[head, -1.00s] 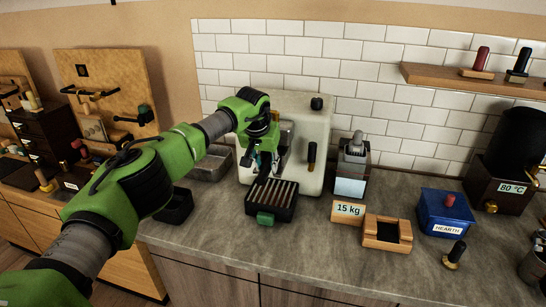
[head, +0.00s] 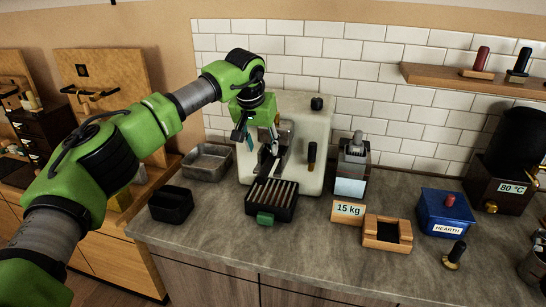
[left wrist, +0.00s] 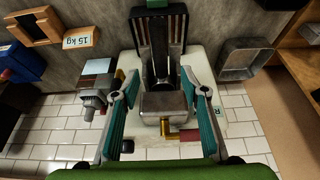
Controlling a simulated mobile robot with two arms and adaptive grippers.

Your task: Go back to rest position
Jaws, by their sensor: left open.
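My left gripper (head: 257,140) is open and empty. It hangs fingers-down in front of the upper part of the cream machine (head: 318,130), above the black slotted tray (head: 283,199). In the left wrist view the two teal-padded fingers (left wrist: 160,95) stand wide apart, with the machine's grey metal block (left wrist: 165,106) seen between them. Nothing is held. My left arm comes in from the left, and my right gripper shows in neither view.
A black bin (head: 171,205) and metal pan (head: 207,162) are left of the machine. A grey device (head: 353,165), 15 kg sign (head: 347,209), wooden box (head: 387,234) and blue HEARTH box (head: 445,212) stand right. A tiled wall (head: 370,60) is behind.

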